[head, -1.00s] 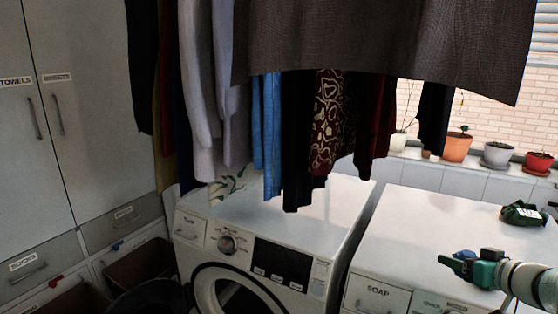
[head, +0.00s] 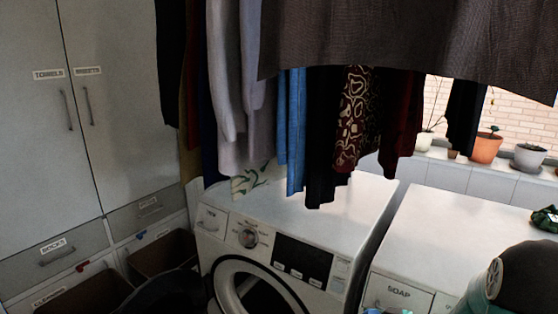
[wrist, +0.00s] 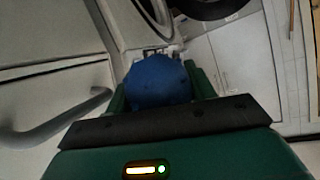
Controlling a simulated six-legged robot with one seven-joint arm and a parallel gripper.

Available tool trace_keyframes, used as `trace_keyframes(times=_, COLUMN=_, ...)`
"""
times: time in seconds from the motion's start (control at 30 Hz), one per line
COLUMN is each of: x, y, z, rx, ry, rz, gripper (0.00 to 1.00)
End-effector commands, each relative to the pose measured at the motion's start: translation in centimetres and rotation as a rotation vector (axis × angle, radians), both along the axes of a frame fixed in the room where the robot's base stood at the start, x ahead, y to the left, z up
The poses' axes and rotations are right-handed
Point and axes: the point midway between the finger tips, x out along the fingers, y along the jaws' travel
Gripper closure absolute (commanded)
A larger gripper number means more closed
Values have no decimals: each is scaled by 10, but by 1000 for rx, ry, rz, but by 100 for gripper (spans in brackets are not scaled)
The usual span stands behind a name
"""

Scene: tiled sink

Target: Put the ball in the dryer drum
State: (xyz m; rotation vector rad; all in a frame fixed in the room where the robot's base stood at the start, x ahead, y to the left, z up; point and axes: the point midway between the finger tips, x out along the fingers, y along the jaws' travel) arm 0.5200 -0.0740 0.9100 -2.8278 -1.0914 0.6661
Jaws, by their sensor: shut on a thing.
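The blue ball (wrist: 157,80) sits between the green fingers of my gripper (wrist: 158,88) in the wrist view. My gripper is shut on it. In the head view my arm fills the lower right corner, and the gripper is mostly out of frame. The left white machine (head: 345,215) has a round front opening with a pale ring (head: 228,284), cut off by the bottom edge. I cannot read a label saying it is the dryer. In the wrist view a round machine opening (wrist: 150,12) and a dark round part (wrist: 212,6) show beyond the ball, apart from it.
A second white machine (head: 460,230) marked SOAP stands on the right with a dark green item (head: 545,218) on top. Clothes (head: 350,120) hang low over the left machine. Open bins (head: 160,252) and tall cupboards (head: 80,120) are at left. Potted plants (head: 487,148) line the window.

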Motion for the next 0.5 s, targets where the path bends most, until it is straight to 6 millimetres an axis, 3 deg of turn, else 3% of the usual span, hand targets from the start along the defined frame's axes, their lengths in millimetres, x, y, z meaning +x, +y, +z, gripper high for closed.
trace_keyframes(times=0.1, x=5, y=30, z=-27, rx=2, ry=3, rz=71, gripper=69)
trace_keyframes(times=0.3, x=12, y=64, z=-56, rx=0, ry=0, rz=152, gripper=69)
trace_keyframes(times=0.4, x=14, y=78, z=-67, rx=2, ry=0, rz=183, gripper=69)
trace_keyframes(times=0.5, x=14, y=74, z=-65, rx=0, ry=-2, rz=173, gripper=69)
